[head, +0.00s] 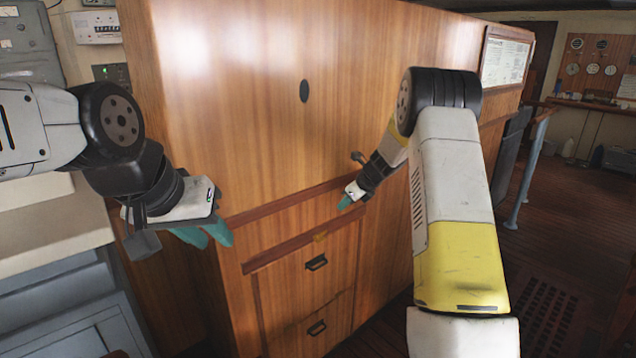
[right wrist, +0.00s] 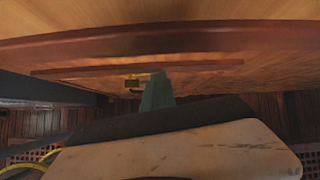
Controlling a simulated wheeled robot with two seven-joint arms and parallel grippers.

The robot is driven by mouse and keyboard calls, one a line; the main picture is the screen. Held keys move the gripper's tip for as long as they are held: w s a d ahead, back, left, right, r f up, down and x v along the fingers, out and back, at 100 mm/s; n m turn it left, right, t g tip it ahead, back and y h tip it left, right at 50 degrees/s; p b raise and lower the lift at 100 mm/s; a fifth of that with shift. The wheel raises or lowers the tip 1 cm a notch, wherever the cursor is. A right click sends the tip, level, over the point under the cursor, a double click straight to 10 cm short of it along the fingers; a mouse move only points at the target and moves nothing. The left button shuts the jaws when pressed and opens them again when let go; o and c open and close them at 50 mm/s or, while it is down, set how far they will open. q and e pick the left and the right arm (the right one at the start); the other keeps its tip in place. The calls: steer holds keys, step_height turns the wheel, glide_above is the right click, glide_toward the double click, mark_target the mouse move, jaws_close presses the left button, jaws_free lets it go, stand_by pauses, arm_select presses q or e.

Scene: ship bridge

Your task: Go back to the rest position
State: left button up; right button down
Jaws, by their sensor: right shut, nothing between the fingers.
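My left gripper (head: 208,236) is at the left in the head view, its teal fingers pointing down and right in front of the wooden cabinet (head: 240,110). Two fingertips show, but the gap between them is unclear. My right gripper (head: 345,202) is near the middle, close to the cabinet's red-brown ledge. Its teal fingers are shut and empty. They also show in the right wrist view (right wrist: 158,93), below the ledge edge. I cannot tell whether they touch the wood.
The cabinet has drawers with dark handles (head: 317,262) below the ledge. A grey unit (head: 70,300) stands at the lower left. A blue handrail (head: 527,165) is at the right. Open floor (head: 575,215) lies beyond the cabinet on the right.

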steer(key=s+a+r+n, duration=0.2)
steer(key=s+r+n, duration=1.2)
steer(key=s+r, duration=0.7)
steer(key=s+d+f+n+h, duration=0.1)
steer(key=s+d+n+h, duration=0.1)
steer(key=s+n, duration=1.1)
steer(key=s, duration=1)
steer(key=shift+s+d, duration=0.2)
steer(key=shift+d, duration=0.05)
steer(key=c, duration=2.1)
jaws_free()
